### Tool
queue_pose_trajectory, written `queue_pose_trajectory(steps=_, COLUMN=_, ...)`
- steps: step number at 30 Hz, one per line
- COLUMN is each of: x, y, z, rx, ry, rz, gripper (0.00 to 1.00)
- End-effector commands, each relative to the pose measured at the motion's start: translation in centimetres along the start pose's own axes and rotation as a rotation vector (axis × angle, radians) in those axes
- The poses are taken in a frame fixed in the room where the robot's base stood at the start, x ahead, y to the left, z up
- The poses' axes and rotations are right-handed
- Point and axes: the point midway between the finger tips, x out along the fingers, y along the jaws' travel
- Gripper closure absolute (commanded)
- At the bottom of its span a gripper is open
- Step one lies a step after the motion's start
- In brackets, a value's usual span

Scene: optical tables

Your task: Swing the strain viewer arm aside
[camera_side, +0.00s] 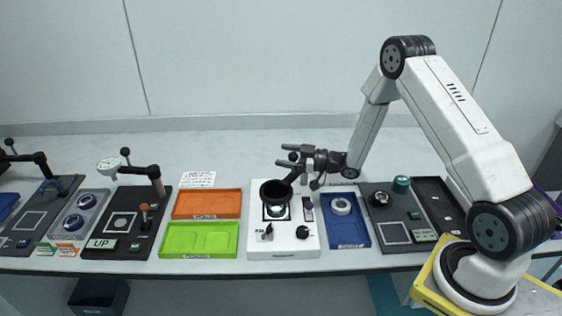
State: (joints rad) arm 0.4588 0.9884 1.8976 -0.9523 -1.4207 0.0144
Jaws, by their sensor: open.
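The white instrument box (284,244) stands at the middle of the table. A black round viewer head (275,191), which I take to be the strain viewer, sits over its dark-framed window. A short dark arm (296,174) runs from the head up and right towards the back of the box. A small teal-grey piece (277,212) shows just below the head. My gripper (286,156) is above and behind the viewer head, pointing left, with its fingers apart and empty. It overlaps the arm's upper end in this view, so I cannot tell whether they touch.
Orange (207,204) and green (198,240) trays lie left of the box. A blue tray (347,233) with a white ring is close on the right. A dark station (395,215) stands beyond it. Another dark station with a swing arm (137,172) stands at the left.

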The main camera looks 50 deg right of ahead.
Motion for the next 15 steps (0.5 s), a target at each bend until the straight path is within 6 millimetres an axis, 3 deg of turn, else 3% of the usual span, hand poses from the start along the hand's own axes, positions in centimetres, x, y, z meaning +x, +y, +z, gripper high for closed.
queue_pose_trajectory(steps=1, x=-0.02, y=0.0, z=0.01, rx=0.0, ry=0.0, rz=0.0, gripper=0.29)
queue_pose_trajectory(steps=8, x=-0.04, y=-0.01, z=0.01, rx=0.0, ry=0.0, rz=0.0, gripper=1.0)
queue_pose_trajectory(steps=15, x=-0.05, y=-0.02, z=0.02, rx=0.001, ry=-0.001, rz=0.0, gripper=1.0)
